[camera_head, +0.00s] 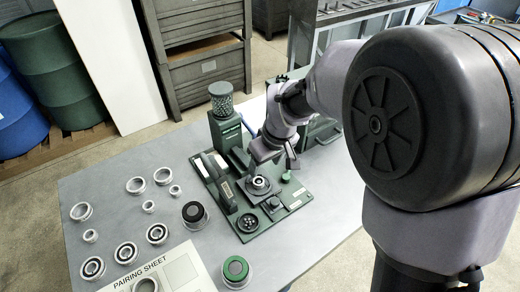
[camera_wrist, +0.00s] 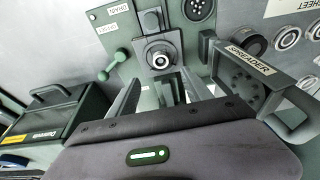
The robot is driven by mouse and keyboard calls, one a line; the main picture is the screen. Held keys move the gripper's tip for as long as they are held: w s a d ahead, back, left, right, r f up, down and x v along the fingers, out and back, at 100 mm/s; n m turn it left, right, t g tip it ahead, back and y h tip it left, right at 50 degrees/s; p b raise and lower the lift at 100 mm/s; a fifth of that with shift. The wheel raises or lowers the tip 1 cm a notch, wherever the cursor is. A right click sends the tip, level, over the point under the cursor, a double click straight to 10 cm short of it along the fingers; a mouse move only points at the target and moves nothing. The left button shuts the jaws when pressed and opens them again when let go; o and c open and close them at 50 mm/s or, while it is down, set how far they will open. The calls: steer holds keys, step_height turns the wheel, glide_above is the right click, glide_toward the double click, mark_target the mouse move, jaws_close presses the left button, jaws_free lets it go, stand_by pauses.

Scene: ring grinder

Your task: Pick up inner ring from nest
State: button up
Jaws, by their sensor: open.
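A small silver inner ring (camera_head: 258,183) sits in a round dark nest on the green fixture plate (camera_head: 226,221). In the wrist view the ring (camera_wrist: 160,60) shows in the nest on a square dark block (camera_wrist: 146,43), just beyond my fingers. My gripper (camera_head: 271,168) is above and close behind the nest, pointing down. In the wrist view my gripper (camera_wrist: 163,90) has its two fingers wide apart with nothing between them. I cannot tell the exact height of the fingertips over the ring.
A tool marked SPREADER (camera_wrist: 247,75) stands beside the nest, and a green knob (camera_wrist: 104,75) on the other side. A ball-filled jar (camera_head: 221,99) stands behind. Several loose rings (camera_head: 124,252) and a pairing sheet (camera_head: 178,272) lie on the grey table (camera_head: 330,235).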

steer(key=b, duration=0.1)
glide_above(258, 181)
steer(key=s+d, duration=0.2)
step_height(258, 181, down, 4)
steer(key=f, duration=0.1)
steer(key=shift+w+a+f+b, duration=0.2)
steer(key=shift+a+f+b, duration=0.1)
steer(key=shift+a, duration=0.05)
steer(key=b+x, duration=0.2)
steer(key=x, duration=0.2)
steer(key=shift+a+f, duration=0.15)
steer(key=shift+f, duration=0.25)
steer(key=shift+r, duration=0.1)
jaws_close()
